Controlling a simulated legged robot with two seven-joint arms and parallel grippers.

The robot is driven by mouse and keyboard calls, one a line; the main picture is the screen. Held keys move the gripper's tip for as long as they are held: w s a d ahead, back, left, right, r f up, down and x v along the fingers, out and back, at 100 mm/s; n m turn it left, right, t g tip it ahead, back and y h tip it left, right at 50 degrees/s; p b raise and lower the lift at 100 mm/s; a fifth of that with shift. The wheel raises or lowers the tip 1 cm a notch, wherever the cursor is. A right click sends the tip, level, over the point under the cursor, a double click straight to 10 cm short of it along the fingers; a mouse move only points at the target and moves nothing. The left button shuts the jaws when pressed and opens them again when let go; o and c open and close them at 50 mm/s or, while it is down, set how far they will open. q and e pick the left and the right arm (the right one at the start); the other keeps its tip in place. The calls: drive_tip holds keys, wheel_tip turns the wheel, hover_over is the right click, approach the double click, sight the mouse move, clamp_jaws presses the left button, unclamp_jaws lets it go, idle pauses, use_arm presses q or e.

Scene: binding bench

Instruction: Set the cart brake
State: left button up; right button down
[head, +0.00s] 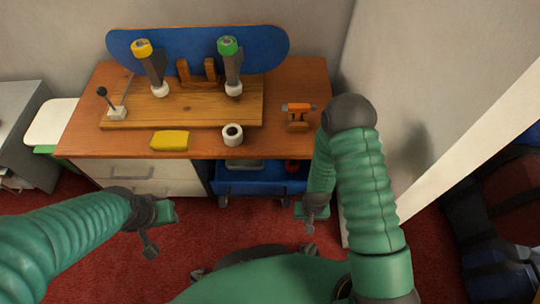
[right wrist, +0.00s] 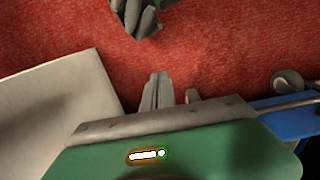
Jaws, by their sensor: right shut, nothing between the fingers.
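The blue cart (head: 258,178) stands on the red carpet under the bench, partly hidden by the bench top and my right arm. In the right wrist view part of a blue body (right wrist: 295,118) shows at the right edge, with a round grey wheel-like part beside it. I cannot make out the brake itself. My right gripper (head: 309,228) points down beside the cart's right front, shut and empty; its fingers (right wrist: 157,92) show together over carpet in the wrist view. My left gripper (head: 150,247) hangs left of the cart, in front of the drawers; its jaw state is unclear.
The wooden bench (head: 200,141) carries a board with a black-knobbed lever (head: 110,104), two upright tools, a yellow block (head: 170,140), a white roll (head: 232,135) and an orange tool (head: 298,107). A pale wall stands close at right.

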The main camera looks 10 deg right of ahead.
drive_tip(key=shift+w+d+r+p, duration=0.2)
drive_tip(key=shift+w+r+p, duration=0.45)
drive_tip(key=shift+w+r, duration=0.1)
drive_tip(key=shift+w+d+r+p, duration=0.2)
drive_tip(key=shift+w+p, duration=0.1)
drive_tip(key=shift+w, duration=0.5)
drive_tip(key=shift+r, duration=0.1)
drive_tip(key=shift+w+d+r+p, duration=0.15)
drive_tip(key=shift+w+r+p, duration=0.55)
drive_tip(key=shift+w, duration=0.1)
